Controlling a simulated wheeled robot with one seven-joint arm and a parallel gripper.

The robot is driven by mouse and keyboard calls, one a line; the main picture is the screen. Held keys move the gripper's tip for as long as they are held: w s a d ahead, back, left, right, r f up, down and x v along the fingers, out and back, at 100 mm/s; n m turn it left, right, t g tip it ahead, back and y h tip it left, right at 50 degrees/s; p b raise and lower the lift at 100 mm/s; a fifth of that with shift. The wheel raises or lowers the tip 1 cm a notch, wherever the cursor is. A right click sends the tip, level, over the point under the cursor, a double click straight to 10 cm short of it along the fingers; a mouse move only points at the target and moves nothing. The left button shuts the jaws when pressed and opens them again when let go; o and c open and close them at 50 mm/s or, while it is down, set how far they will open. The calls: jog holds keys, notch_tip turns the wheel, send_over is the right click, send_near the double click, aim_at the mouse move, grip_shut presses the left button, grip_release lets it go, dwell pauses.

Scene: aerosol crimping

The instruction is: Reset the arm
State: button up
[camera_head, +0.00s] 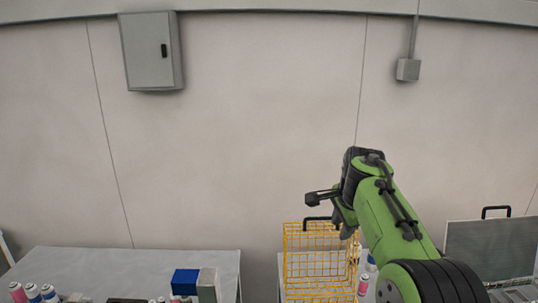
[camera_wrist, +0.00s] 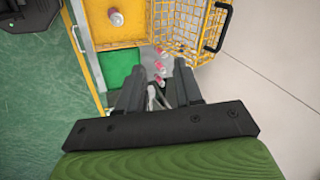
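My arm is green with black joints and reaches up from the lower right in the head view. My gripper (camera_head: 343,222) is at its end, in front of and above the yellow wire basket (camera_head: 291,262), partly hidden by the arm. In the wrist view my gripper (camera_wrist: 158,86) shows two dark fingers spread apart, so it is open. Pale and dark shapes show in the gap between them, and I cannot make out what they are. I see nothing clearly held.
In the wrist view, several pink-and-white cans (camera_wrist: 160,65) stand below, beside the yellow wire basket (camera_wrist: 193,36). A yellow tray (camera_wrist: 105,36) holds one can, with a green panel (camera_wrist: 119,68) next to it. A grey table (camera_head: 120,262) stands at left.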

jog(key=s+r+n+b, duration=0.2)
jog(key=s+n, duration=0.2)
jog(key=s, duration=0.6)
jog(key=s+f+n+b, duration=0.1)
jog(key=s+f+n, duration=0.2)
jog(key=s+f, duration=0.2)
jog(key=s+a+f+n+b, duration=0.1)
jog(key=s+f+n, duration=0.3)
jog(key=s, duration=0.8)
jog(key=s+a+f+n+t+b, duration=0.1)
jog(key=s+f+n+b, duration=0.2)
jog(key=s, duration=0.6)
notch_tip(320, 180, down, 3)
jog(key=shift+a+r+n, duration=0.1)
jog(key=shift+a+n, duration=0.1)
jog(key=shift+n, duration=0.4)
